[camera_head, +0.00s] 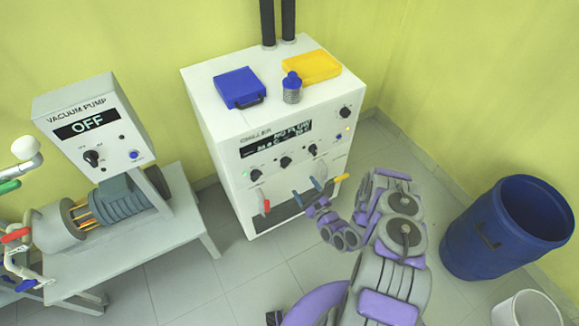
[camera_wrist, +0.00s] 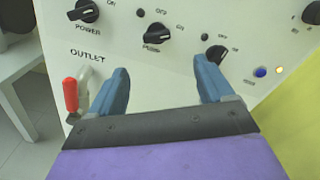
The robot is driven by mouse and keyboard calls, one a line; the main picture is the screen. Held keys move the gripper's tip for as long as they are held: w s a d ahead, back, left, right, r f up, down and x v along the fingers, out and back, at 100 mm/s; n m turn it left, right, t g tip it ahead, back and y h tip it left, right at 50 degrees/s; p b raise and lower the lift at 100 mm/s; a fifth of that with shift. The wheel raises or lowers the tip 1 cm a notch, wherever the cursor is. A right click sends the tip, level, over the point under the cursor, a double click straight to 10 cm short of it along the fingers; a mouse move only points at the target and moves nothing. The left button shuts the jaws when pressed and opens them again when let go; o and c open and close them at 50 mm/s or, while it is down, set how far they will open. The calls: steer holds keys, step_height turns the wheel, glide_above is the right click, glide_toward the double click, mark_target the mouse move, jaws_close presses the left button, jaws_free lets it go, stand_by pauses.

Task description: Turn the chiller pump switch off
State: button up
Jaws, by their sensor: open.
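The white chiller (camera_head: 225,125) stands in the middle of the head view, its display reading "NO FLOW". Its front has a row of black knobs. In the wrist view the left knob (camera_wrist: 83,11) is labelled POWER. The middle knob (camera_wrist: 155,36), with OFF and ON marks, appears to be the pump switch, but its label is blurred. A third knob (camera_wrist: 216,54) sits near the right fingertip. My gripper (camera_head: 307,191) is open and empty before the chiller's lower front. In the wrist view its blue fingers (camera_wrist: 160,68) spread below the middle knob, apart from it.
A red-handled outlet valve (camera_wrist: 71,95) is left of the fingers; a yellow handle (camera_head: 342,178) is at the right. A vacuum pump (camera_head: 90,130) reading OFF stands left. A blue barrel (camera_head: 500,235) stands right. Blue and yellow items lie on the chiller's top.

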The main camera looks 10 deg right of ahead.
mark_target(288, 165)
steer(key=x, duration=0.4)
steer(key=b+x, duration=0.1)
steer(key=x, duration=0.2)
steer(key=a+b+x, duration=0.1)
steer(key=x, duration=0.3)
steer(key=shift+w, duration=0.85)
steer(key=shift+a, duration=0.3)
steer(key=shift+d, duration=0.2)
steer(key=c, duration=1)
steer(key=shift+c, duration=0.2)
